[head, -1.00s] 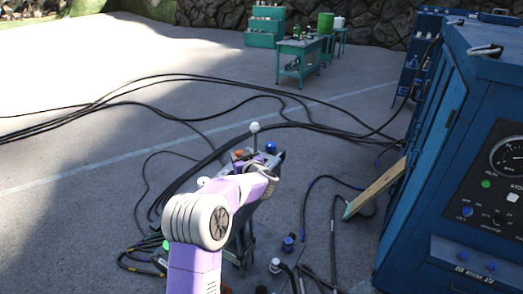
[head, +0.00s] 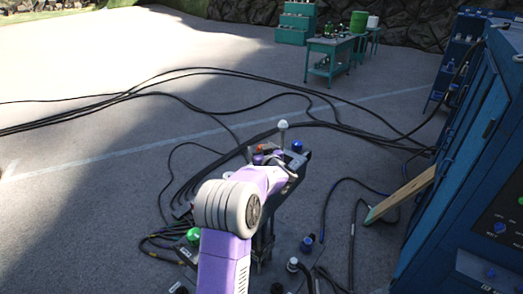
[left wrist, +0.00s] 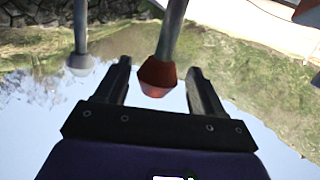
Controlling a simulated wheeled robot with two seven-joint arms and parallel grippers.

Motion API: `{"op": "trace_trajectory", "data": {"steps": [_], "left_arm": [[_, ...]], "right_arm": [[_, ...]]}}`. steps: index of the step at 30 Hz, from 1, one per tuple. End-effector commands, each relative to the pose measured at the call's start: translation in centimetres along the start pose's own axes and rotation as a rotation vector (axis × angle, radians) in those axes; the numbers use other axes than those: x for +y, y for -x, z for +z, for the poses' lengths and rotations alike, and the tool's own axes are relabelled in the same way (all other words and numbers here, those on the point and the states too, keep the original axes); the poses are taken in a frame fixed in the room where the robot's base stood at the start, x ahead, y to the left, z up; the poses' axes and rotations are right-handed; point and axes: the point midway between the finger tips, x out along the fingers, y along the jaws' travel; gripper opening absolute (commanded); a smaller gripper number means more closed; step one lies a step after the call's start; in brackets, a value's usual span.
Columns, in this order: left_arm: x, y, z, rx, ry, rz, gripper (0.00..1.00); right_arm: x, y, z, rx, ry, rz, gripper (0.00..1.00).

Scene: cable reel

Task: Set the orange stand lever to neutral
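The orange stand lever shows in the left wrist view as a grey rod ending in an orange-red knob (left wrist: 157,77). My left gripper (left wrist: 159,65) is open, with one finger on each side of this knob. Gaps show between the knob and both fingers. In the head view a small orange spot (head: 260,148) shows on the lever stand (head: 298,160), partly hidden by my purple left arm. The arm hides most of the gripper there, and the lever's exact setting cannot be told. My right gripper is out of view.
A white-knobbed lever (head: 283,125) stands close by, also in the left wrist view (left wrist: 80,63). A blue knob (head: 297,146) is on the stand. Black cables (head: 190,95) cross the ground. A blue cabinet (head: 450,200) and a leaning plank (head: 400,195) are at right.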

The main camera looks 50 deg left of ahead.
Motion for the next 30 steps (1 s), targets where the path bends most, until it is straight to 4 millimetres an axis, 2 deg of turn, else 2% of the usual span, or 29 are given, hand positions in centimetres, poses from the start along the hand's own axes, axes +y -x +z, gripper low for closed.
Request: {"op": "trace_trajectory", "data": {"steps": [5,8,15,21,30], "left_arm": [[0.1,0.2,0.2,-0.004,0.000,0.003,0.69],[0.2,0.9,0.2,-0.005,0.001,0.005,0.69],[0.1,4.9,0.1,-0.003,0.002,0.005,0.69],[0.0,7.2,0.1,-0.002,0.001,0.002,0.69],[0.0,7.6,0.0,-0.001,0.000,0.001,0.69]], "right_arm": [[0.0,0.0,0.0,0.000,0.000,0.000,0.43],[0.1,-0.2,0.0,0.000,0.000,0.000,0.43],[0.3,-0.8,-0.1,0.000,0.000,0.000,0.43],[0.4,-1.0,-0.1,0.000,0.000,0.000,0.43],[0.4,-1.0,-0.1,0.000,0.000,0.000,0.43]]}}
